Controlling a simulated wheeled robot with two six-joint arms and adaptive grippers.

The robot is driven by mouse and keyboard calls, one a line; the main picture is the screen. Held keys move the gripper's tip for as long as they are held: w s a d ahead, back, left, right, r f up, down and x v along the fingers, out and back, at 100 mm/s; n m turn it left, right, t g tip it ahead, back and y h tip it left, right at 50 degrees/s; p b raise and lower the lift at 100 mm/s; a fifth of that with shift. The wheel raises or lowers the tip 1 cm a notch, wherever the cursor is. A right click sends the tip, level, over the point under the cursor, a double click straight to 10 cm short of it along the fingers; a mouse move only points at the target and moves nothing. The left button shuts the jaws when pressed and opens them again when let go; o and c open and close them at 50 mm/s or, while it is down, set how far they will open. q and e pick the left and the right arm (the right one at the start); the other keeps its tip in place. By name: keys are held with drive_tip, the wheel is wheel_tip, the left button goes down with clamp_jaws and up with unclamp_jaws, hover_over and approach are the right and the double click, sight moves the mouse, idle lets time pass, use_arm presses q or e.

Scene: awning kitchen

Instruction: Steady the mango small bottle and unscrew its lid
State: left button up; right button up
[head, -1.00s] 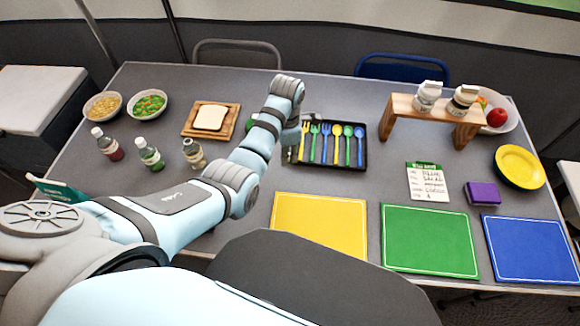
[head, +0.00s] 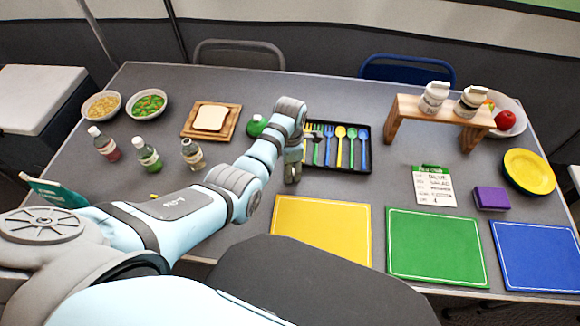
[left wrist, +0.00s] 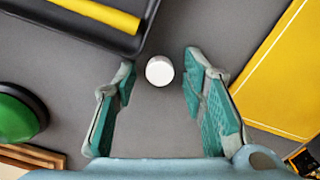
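My left gripper (head: 293,176) points down over the table between the cutlery tray and the yellow mat. In the left wrist view its two fingers (left wrist: 160,105) are open and apart. A white round top (left wrist: 160,71) shows between the fingertips, touching neither. It looks like a lid seen from above; whether a bottle is under it I cannot tell. In the head view that spot is hidden by the gripper. A bottle with a dark cap and yellowish label (head: 193,153) stands at the left; its name is unreadable. My right gripper is not in view.
A red bottle (head: 104,145) and a green bottle (head: 147,155) stand at the left. A black cutlery tray (head: 372,168) and a green round object (head: 257,125) are close to the gripper. The yellow mat (head: 320,230) lies in front. A wooden stand (head: 440,112) is at the right.

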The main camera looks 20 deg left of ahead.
use_arm(q)
drive_tip(key=shift+r, duration=0.1)
wheel_tip(320, 180, up, 12)
drive_tip(key=p, duration=0.4)
